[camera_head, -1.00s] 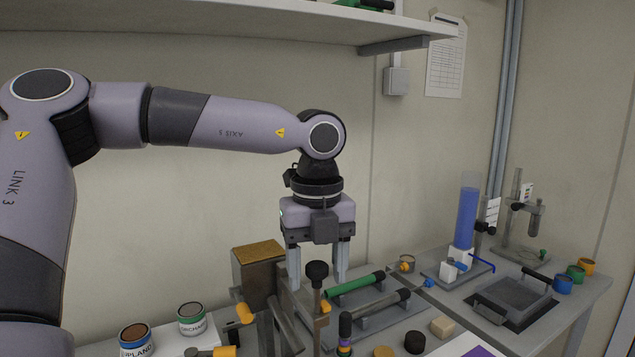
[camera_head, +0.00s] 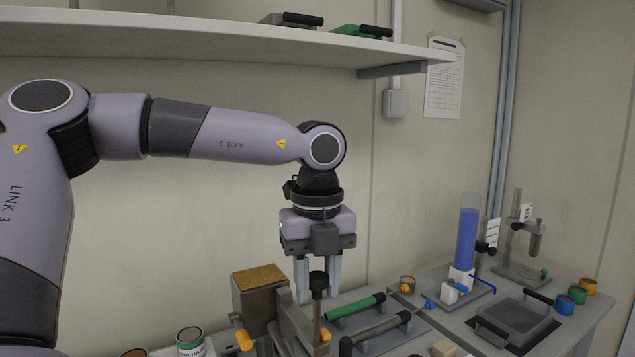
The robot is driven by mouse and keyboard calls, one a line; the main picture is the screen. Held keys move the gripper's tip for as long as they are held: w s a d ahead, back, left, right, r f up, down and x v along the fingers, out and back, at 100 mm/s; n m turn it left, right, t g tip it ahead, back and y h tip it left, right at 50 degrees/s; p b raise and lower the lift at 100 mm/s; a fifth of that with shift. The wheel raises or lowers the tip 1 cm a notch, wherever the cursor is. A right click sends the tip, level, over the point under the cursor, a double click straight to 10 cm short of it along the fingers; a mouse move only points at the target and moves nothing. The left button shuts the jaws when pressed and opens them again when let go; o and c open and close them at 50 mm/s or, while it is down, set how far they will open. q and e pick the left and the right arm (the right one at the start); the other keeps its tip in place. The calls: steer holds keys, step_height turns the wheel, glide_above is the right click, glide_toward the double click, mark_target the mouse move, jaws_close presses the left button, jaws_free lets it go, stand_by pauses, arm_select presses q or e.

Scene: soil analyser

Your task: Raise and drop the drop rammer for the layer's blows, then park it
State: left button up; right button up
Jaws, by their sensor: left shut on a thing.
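The drop rammer (camera_head: 317,312) stands upright in the head view, a brown rod with a black knob on top. My left gripper (camera_head: 318,285) points down from above and is shut on the rammer at its knob, one finger on each side. The lower end of the rammer is hidden below by other items and the frame edge. My right gripper is not in view.
A tan-topped block (camera_head: 260,278) stands just left of the rammer. Green (camera_head: 357,306) and grey (camera_head: 375,327) handles lie to its right. A shelf (camera_head: 200,38) runs above. A blue cylinder (camera_head: 466,238) stands farther right. A can (camera_head: 190,342) sits at lower left.

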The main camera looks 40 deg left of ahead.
arm_select(q)
step_height(320, 180, up, 3)
steer(key=shift+r+p, duration=0.15)
steer(key=shift+p, duration=0.7)
steer(key=shift+r+p, duration=0.75)
steer(key=shift+r, duration=3.65)
steer(key=o, duration=1.1)
steer(key=shift+c, duration=0.2)
